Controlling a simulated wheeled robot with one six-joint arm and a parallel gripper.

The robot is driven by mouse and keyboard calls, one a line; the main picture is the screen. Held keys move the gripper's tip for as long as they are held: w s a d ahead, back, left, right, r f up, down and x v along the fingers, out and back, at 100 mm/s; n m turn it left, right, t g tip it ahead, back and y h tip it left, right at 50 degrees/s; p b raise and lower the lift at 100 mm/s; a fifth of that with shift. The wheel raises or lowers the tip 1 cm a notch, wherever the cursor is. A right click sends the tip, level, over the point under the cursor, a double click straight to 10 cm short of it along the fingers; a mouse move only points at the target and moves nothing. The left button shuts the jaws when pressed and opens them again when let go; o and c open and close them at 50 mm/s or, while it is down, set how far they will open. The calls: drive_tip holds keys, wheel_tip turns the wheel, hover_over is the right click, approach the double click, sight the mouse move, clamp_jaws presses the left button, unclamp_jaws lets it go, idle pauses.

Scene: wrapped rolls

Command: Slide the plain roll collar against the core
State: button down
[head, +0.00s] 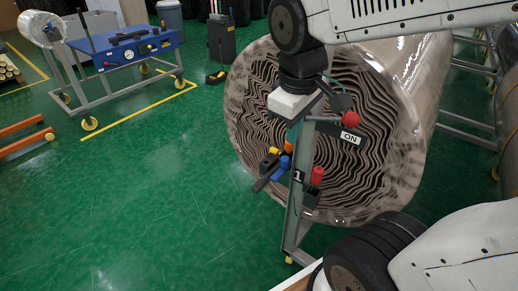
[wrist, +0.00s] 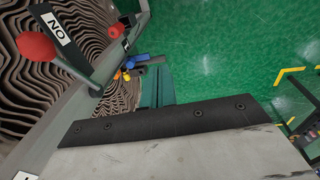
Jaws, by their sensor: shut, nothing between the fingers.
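A large wrapped roll (head: 350,185) shows its end face of wavy brown-grey layers in the head view. I cannot make out a collar or a core; the stand and my arm cover the face's middle. My gripper (head: 292,134) hangs in front of the face, pointing down, shut and empty. In the wrist view its dark teal fingers (wrist: 157,84) are beyond the black-edged white plate, with the layered roll face (wrist: 75,25) at left.
A grey stand (head: 297,215) marked "1" rises before the roll, with a red-balled "ON" lever (head: 350,120), a red knob (head: 317,176) and blue (head: 284,165) and orange knobs close below my gripper. A blue-topped cart (head: 125,50) stands back left.

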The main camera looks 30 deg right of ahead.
drive_tip(key=w+d+f+n+h, duration=0.1)
drive_tip(key=w+d+f+n, duration=0.2)
drive_tip(key=w+f+n, duration=0.85)
drive_tip(key=w+d+f+n+h, duration=0.1)
drive_tip(key=w+d+f+n, duration=0.2)
drive_tip(key=w+f+n, duration=0.75)
drive_tip(key=w+d+f+m, duration=0.4)
drive_tip(key=w+d+f, duration=0.1)
drive_tip(key=f, duration=0.3)
drive_tip(key=shift+w+d, duration=0.4)
drive_tip(key=shift+d, duration=0.1)
drive_tip(key=d, duration=0.1)
drive_tip(key=w+d, duration=0.1)
drive_tip(key=d, duration=0.1)
drive_tip(key=shift+w+d+f, duration=0.1)
drive_tip(key=shift+w+d, duration=0.1)
drive_tip(key=shift+d, duration=0.05)
drive_tip(key=shift+w+d, duration=0.15)
drive_tip(key=shift+d, duration=0.15)
